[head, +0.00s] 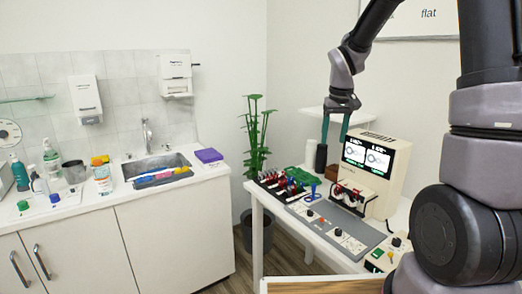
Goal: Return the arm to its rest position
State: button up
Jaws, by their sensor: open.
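My arm comes down from the top right in the head view, and its dark links fill the right side. My gripper (334,138) has two green fingers pointing down, spread apart with nothing seen between them. It shows above the back of the white table (300,230), to the left of the beige device (374,165). I cannot tell its exact height over the table or whether it touches anything.
The beige device has two lit screens. A grey panel (335,228) with knobs and a rack of red and black items (282,186) lie on the table. A plant (256,135) stands behind it. At left is a counter (115,200) with a sink (158,168) and bottles.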

jog(key=s+r+m+t+y, duration=0.1)
jog(key=s+r+m+t, duration=0.1)
jog(key=s+r, duration=0.5)
jog(key=s+d+r+m+t+y, duration=0.1)
jog(key=s+r, duration=0.7)
jog(key=s, duration=0.8)
jog(key=shift+s+d+r+m+t, duration=0.2)
jog(key=shift+d+r+m+t, duration=0.1)
jog(key=shift+m+t, duration=0.7)
